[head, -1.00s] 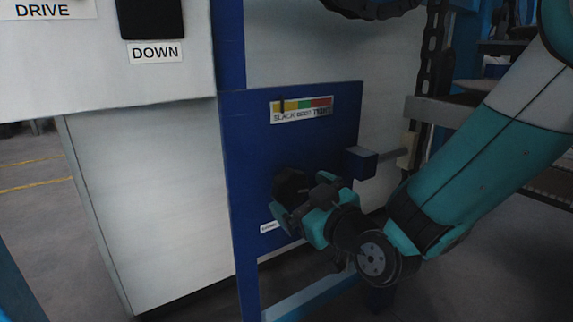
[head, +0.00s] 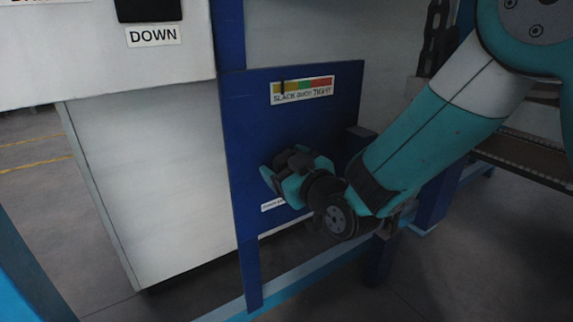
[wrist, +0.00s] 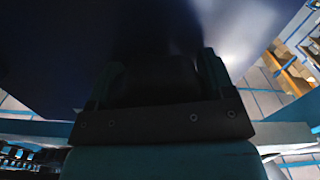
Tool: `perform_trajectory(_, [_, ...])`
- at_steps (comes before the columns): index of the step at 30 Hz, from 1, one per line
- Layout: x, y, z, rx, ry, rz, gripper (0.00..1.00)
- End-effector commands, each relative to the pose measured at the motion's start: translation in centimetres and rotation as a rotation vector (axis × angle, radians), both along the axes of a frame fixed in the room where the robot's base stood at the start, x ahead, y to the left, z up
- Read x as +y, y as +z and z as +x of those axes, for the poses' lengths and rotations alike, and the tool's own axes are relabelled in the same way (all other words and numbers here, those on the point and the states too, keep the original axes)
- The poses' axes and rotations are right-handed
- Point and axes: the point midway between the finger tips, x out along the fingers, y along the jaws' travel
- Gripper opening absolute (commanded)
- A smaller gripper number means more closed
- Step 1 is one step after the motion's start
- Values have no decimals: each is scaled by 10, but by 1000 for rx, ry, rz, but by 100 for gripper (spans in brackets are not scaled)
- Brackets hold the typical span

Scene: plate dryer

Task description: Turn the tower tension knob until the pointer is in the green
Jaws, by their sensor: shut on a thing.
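The blue panel (head: 245,120) carries a gauge strip (head: 318,84) running from yellow at SLACK through green to red at TIGHT. Its dark pointer (head: 282,87) stands in the yellow, left of the green. My gripper (head: 279,170) is at the lower part of the panel, shut on the dark tension knob. My gripper and wrist hide most of the knob in the head view. In the wrist view the knob (wrist: 155,85) shows as a dark shape between the two fingers of my gripper (wrist: 158,75).
A small label (head: 272,206) is partly hidden below my gripper. A grey-white cabinet (head: 150,190) with a DOWN sign (head: 153,36) stands left of the panel. A blue rail (head: 300,284) runs low along the floor. Open floor lies at the lower right.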

Motion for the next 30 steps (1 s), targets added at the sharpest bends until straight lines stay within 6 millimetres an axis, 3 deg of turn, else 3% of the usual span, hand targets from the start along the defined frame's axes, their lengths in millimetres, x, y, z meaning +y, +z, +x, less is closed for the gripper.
perform_trajectory(12, [-1,2,0,215,-2,315,52])
perform_trajectory(22, [-1,0,1,234,-2,349,52])
perform_trajectory(23, [-1,0,1,234,-2,349,78])
perform_trajectory(26, [-1,0,0,233,-2,348,100])
perform_trajectory(30, [0,0,0,234,-1,347,100])
